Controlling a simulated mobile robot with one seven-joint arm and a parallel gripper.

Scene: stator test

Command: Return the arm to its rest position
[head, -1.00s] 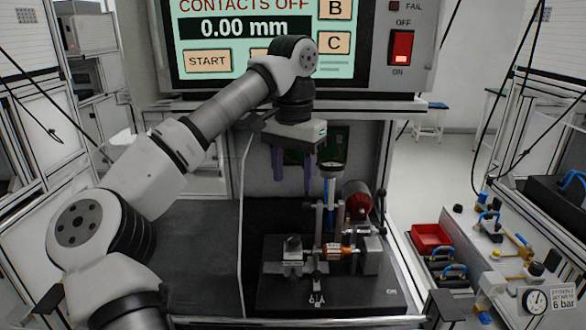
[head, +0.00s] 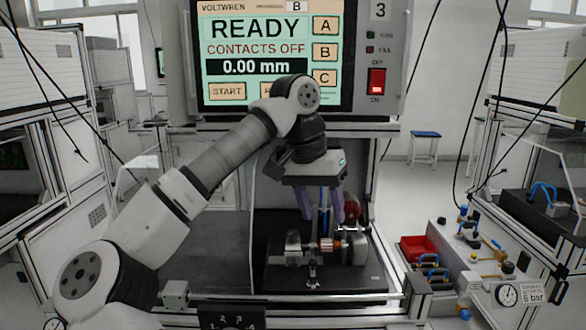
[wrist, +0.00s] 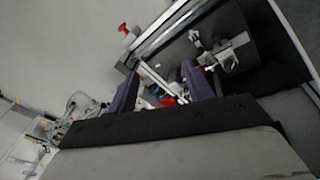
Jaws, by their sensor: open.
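My gripper (head: 322,212) hangs from the bent arm in front of the test station, above the fixture. Its two purple fingers point down and stand apart. They also show in the wrist view (wrist: 162,85), with nothing held between them. In the head view the fixture (head: 318,285) on its dark base lies below and behind the fingers.
The station's screen (head: 258,67) reads READY, CONTACTS OFF, 0.00 mm. A red switch (head: 376,82) is beside it. A red bin (head: 415,249) and a bench with blue-handled fittings stand right. A black numbered selector (head: 232,317) is at the front edge. The dark surface left of the fixture is clear.

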